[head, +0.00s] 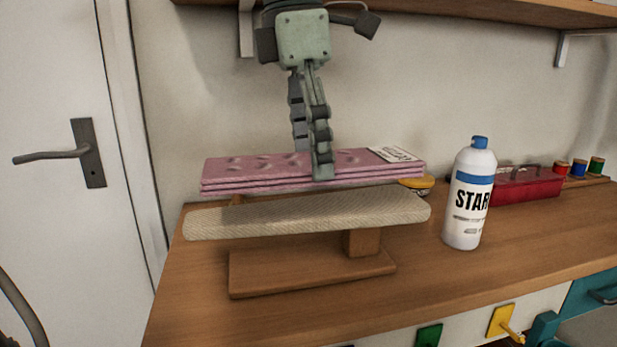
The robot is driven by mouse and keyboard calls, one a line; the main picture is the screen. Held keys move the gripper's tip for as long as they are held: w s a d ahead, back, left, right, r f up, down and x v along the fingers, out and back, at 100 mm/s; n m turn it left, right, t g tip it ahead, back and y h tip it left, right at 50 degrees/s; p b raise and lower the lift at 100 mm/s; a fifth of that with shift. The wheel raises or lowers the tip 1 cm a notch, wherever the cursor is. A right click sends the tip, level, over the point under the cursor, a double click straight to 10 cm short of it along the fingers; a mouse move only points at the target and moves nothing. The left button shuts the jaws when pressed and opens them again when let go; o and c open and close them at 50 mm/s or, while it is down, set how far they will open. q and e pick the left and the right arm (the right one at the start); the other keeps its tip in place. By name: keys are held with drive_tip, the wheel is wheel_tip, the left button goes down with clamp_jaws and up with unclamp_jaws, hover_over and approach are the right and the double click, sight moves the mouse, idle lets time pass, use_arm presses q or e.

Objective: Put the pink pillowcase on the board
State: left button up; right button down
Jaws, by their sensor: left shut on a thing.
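The pink pillowcase (262,170) is a flat folded stack with small darker marks and a white printed label at its right end. My left gripper (313,162) points down from above and is shut on the pillowcase near its middle. The pillowcase is level, at the back edge of the board as seen from here; I cannot tell whether it touches the board. The board (300,215) is a small ironing board with a beige ribbed cover on a wooden stand. Its top looks bare along the front. My right gripper is not in view.
A white and blue spray can (469,195) stands right of the board. Behind it are a red box (530,185) and several thread spools (578,168). A yellow round thing (418,184) is partly hidden behind the board. A shelf (480,12) hangs above. The front right worktop is clear.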

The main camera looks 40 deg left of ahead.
sight(309, 206)
use_arm(q)
drive_tip(key=shift+w+a+f, duration=0.45)
drive_tip(key=shift+w+a, duration=0.15)
drive_tip(key=shift+w, duration=0.05)
drive_tip(key=shift+f, duration=0.25)
wheel_tip(309, 206, down, 3)
drive_tip(key=shift+f, duration=0.2)
drive_tip(key=shift+a+f, duration=0.1)
drive_tip(key=shift+f, duration=0.15)
drive_tip(key=o, duration=1.2)
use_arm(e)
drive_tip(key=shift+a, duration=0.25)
